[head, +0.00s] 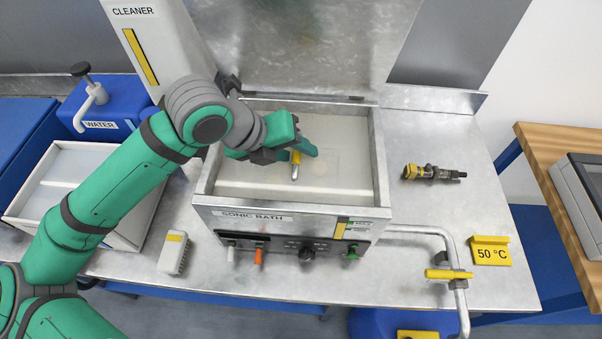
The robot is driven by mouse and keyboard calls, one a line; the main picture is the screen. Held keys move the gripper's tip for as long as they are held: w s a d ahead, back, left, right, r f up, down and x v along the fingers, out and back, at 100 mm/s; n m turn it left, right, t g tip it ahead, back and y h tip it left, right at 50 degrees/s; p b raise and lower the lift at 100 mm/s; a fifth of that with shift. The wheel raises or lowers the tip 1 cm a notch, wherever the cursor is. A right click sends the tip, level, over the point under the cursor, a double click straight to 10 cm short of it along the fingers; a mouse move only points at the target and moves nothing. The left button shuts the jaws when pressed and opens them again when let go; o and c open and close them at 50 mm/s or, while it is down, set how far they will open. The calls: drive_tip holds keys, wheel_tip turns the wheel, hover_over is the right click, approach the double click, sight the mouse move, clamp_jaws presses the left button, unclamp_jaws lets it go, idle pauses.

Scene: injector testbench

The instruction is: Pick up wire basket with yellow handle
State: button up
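My gripper (298,151) is over the open sonic bath (202,187), with its fingers pointing right and down. A small yellow piece (296,157) with a silver end (294,173) shows at the fingers; it may be the basket's handle. I cannot tell whether the fingers are closed on it or only beside it. No wire mesh is clearly visible in the bath; a faint square outline shows right of the fingers. A small light-grey ribbed box (172,257) with a yellow patch on top stands on the bench, left of the bath's front panel.
The cleaner dispenser (165,35) and the blue water container (108,112) stand at the back left. An open white tray (128,238) is under my arm. A yellow-black injector (433,173), a bent pipe (445,240) and a 50 °C sign (491,252) are to the right.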

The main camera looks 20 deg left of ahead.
drive_tip(key=shift+a+x, duration=0.15)
drive_tip(key=shift+x, duration=1.1)
drive_tip(key=shift+a+x, duration=0.15)
drive_tip(key=shift+x, duration=1.15)
drive_tip(key=shift+f, duration=0.15)
clamp_jaws()
